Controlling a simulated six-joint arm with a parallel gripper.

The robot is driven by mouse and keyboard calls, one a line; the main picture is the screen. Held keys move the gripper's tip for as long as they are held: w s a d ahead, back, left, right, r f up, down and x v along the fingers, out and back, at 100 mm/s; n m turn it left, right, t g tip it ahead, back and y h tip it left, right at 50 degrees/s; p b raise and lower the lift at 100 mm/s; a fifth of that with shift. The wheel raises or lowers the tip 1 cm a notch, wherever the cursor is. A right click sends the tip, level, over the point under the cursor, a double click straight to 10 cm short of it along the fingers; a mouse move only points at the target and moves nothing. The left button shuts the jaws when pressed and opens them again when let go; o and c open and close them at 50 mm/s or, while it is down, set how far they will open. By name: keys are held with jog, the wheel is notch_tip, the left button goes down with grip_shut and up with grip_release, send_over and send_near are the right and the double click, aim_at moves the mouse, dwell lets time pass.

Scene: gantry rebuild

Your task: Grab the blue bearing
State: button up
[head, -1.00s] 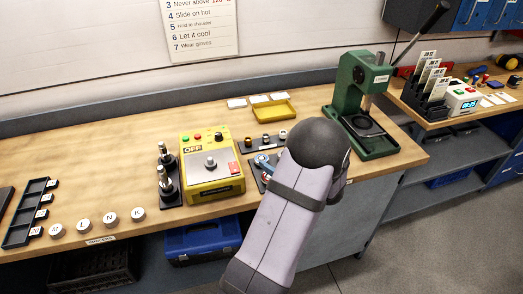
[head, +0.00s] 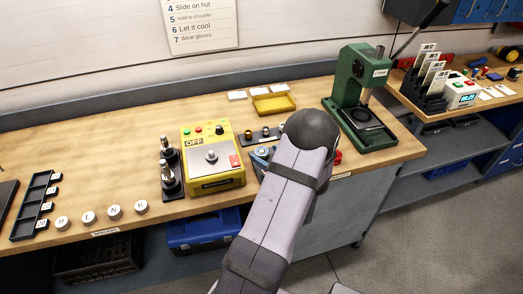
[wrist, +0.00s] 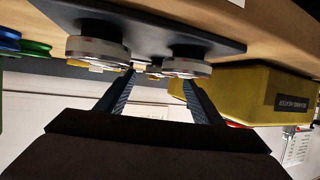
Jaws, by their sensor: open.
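In the head view a small blue item (head: 262,152) shows at the left edge of my arm, on the dark plate right of the yellow heater; my arm hides most of it. In the upside-down wrist view my gripper (wrist: 158,80) is open and empty. Its fingertips are close to two silver, ring-like pieces, one left (wrist: 97,48) and one right (wrist: 187,66), on a dark plate. A blue piece (wrist: 8,36) and a green piece are at the left edge, outside the fingers. I cannot tell for certain which piece is the blue bearing. My gripper is hidden in the head view.
The yellow heater (head: 211,174) stands close to the plate, and also fills the right of the wrist view (wrist: 255,90). Two metal posts (head: 168,178) stand left of it. A green press (head: 363,110) is to the right. A yellow tray (head: 273,104) lies behind.

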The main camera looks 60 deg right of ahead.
aim_at(265, 155)
jog(key=shift+x, duration=1.15)
jog(key=shift+c, duration=0.6)
jog(key=shift+r, duration=0.1)
jog(key=c, duration=1.1)
jog(key=shift+r, duration=0.1)
jog(key=shift+r+b, duration=0.6)
jog(key=shift+r, duration=4.3)
